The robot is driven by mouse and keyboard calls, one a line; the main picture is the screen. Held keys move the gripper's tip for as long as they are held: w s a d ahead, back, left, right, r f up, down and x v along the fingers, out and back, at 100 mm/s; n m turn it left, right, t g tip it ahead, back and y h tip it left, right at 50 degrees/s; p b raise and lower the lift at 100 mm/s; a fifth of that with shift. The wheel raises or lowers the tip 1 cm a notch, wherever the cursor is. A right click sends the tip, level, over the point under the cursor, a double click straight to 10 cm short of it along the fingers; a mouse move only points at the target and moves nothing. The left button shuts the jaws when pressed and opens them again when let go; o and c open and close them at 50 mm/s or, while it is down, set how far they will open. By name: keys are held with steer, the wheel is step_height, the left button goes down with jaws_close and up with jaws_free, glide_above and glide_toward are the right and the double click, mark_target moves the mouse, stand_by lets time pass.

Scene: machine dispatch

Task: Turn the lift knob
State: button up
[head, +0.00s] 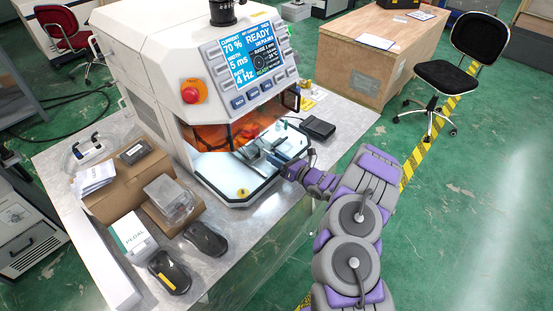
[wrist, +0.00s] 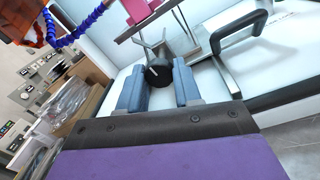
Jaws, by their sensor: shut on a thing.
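The lift knob (wrist: 158,75) is a small black round knob with a white mark on its face, in the wrist view. It sits between the two blue-grey fingertips of my gripper (wrist: 159,88), which is shut on it. In the head view my gripper (head: 283,166) reaches in from the right, at the open front of the white machine (head: 145,45). The knob cannot be made out in the head view. The machine's screen (head: 250,55) reads READY, with a red button (head: 193,91) beside it.
The workbench (head: 225,262) holds a cardboard box (head: 122,185), a clear box (head: 170,197) and two black pedal-like items (head: 206,239) to the left. A black flat device (head: 318,128) lies right of the machine.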

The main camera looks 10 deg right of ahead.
steer(key=shift+m, duration=1)
steer(key=o, duration=1)
steer(key=shift+d, duration=0.1)
steer(key=shift+o, duration=0.2)
steer(key=p+v, duration=0.3)
steer(key=v, duration=1.4)
steer(key=shift+d+f, duration=0.15)
steer(key=shift+d, duration=0.05)
steer(key=shift+s, duration=0.1)
